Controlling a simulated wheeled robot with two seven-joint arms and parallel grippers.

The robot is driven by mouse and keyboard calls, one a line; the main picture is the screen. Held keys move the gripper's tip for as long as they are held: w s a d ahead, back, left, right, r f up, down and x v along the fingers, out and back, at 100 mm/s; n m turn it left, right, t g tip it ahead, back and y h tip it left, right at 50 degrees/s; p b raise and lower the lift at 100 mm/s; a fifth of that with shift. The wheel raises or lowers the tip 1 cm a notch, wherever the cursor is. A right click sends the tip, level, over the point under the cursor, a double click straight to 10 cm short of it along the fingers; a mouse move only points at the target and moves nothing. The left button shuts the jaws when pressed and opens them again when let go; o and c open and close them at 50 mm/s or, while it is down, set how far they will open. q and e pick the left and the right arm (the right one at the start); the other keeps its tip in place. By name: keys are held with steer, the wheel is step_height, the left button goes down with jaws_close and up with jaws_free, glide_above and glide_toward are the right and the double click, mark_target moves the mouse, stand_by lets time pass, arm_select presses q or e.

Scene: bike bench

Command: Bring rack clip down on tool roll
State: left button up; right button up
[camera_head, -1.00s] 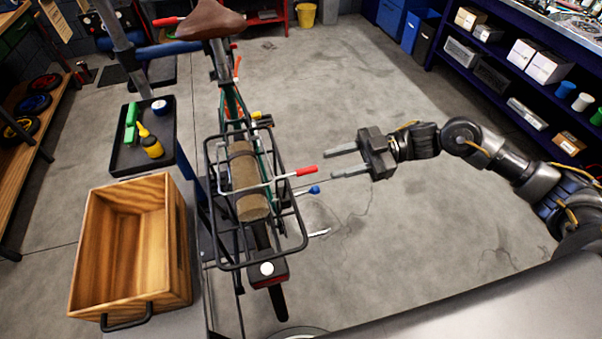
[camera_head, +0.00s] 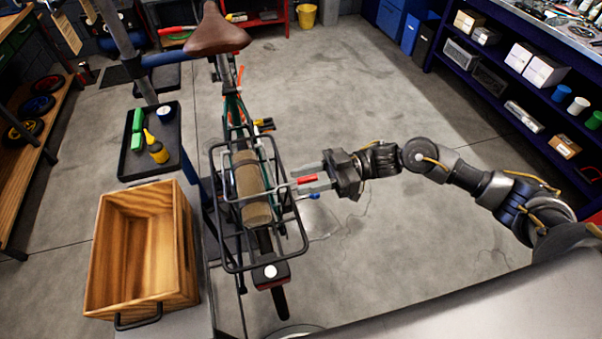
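The tan tool roll (camera_head: 251,192) lies lengthwise in the black rear rack (camera_head: 232,268) of the bike. The rack clip (camera_head: 272,189) is a thin grey bar across the roll, with a red tip (camera_head: 307,179) sticking out to the right. Whether the bar presses on the roll cannot be told. My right gripper (camera_head: 296,182) is at the right side of the rack, fingers pointing left. Its two fingers are apart, with the red tip between them in the picture; contact is not clear. My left gripper is out of view.
A wooden crate (camera_head: 190,262) stands just left of the rack. A black tray (camera_head: 128,170) with a yellow bottle (camera_head: 155,148) and green items is behind it. The brown saddle (camera_head: 216,33) rises beyond the rack. The floor at right is open.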

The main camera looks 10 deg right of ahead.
steer(key=shift+a, duration=0.65)
jaws_close()
